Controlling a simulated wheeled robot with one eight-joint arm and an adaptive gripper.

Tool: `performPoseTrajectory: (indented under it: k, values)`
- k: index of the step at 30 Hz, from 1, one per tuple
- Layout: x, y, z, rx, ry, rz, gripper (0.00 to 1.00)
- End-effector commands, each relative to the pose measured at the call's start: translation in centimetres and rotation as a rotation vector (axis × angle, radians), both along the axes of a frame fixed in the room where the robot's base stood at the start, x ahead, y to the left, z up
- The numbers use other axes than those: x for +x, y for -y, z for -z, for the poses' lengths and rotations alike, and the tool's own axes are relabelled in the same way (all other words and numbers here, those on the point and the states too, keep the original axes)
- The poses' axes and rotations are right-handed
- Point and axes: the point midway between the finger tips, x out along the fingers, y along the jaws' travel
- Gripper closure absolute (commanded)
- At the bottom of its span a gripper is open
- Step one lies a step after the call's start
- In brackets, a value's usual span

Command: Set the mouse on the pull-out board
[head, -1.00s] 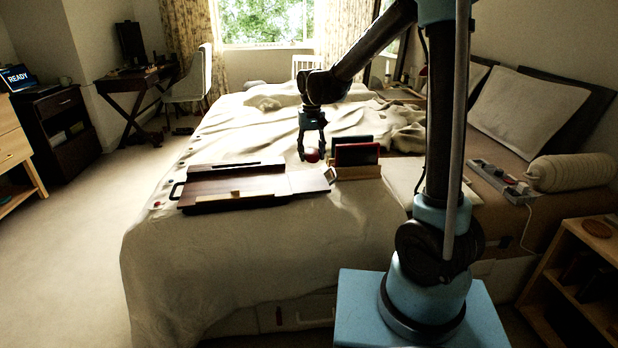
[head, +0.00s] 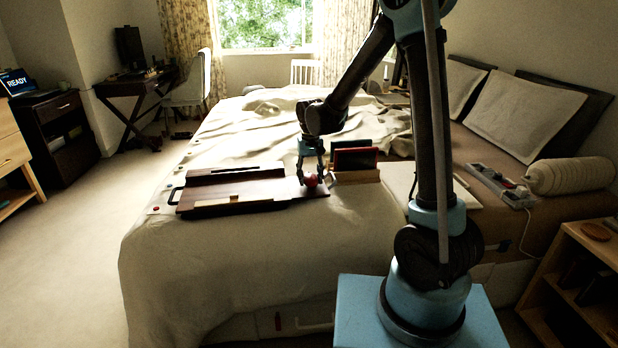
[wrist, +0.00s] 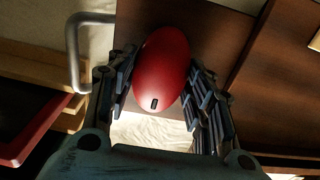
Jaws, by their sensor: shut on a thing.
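The red mouse (head: 311,181) is held between the fingers of my gripper (head: 310,176). In the wrist view the mouse (wrist: 163,65) fills the gap between the two finger pads, with its small dark wheel slot toward me. The brown pull-out board (head: 322,194) sticks out from the right side of the dark wooden lap desk (head: 235,183) on the bed. The board (wrist: 215,35) shows behind and beneath the mouse in the wrist view. I cannot tell whether the mouse touches the board.
A wooden stand (head: 355,177) holding a dark red-framed tablet or book (head: 355,159) is close to the right of my gripper. A grey bent handle (wrist: 72,45) shows at the left in the wrist view. Rumpled bedding (head: 270,235) around the desk is mostly clear.

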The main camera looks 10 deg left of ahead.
Motion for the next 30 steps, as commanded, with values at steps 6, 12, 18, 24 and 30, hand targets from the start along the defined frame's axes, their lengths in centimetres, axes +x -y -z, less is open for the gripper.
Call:
performPoseTrajectory:
  k: [6, 12, 18, 24, 30]
  values:
    - [0.0, 0.0, 0.1, 0.000, 0.000, 0.000, 0.32]
    - [0.0, 0.0, 0.1, 0.000, 0.000, 0.000, 0.32]
    - [0.0, 0.0, -0.3, 0.000, 0.000, 0.000, 0.32]
    - [0.0, 0.1, -2.9, 0.000, 0.000, 0.000, 0.32]
    - [0.0, 0.1, -6.6, 0.000, 0.000, 0.001, 0.32]
